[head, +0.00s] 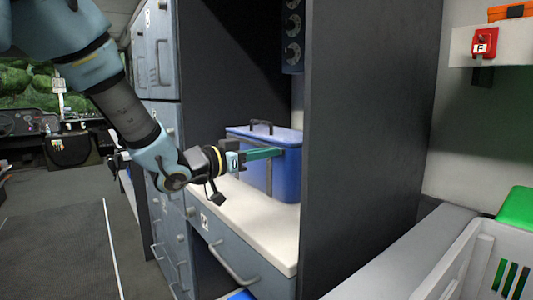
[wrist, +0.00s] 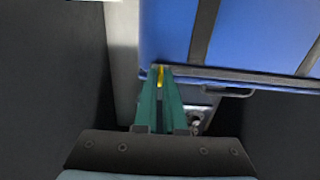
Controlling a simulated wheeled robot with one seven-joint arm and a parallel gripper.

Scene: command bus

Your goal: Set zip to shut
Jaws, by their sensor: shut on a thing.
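A blue bag (head: 287,182) with dark straps and a dark handle on its lid stands on the white counter. It fills the upper part of the wrist view (wrist: 260,35). A dark zip band (wrist: 250,75) runs along its edge. My gripper (head: 280,152) reaches in from the left at the bag's upper part. In the wrist view its green fingers (wrist: 160,70) are closed on a small yellow zip pull (wrist: 161,76), at the left end of the visible band. The fingers hide most of the pull. I cannot tell how far the zip is closed.
The white counter (head: 250,212) has bare room in front of the bag. A dark partition (head: 365,120) stands close to the right of the bag. Grey cabinets (head: 158,55) stand to the left. A grey crate (head: 450,270) is at lower right.

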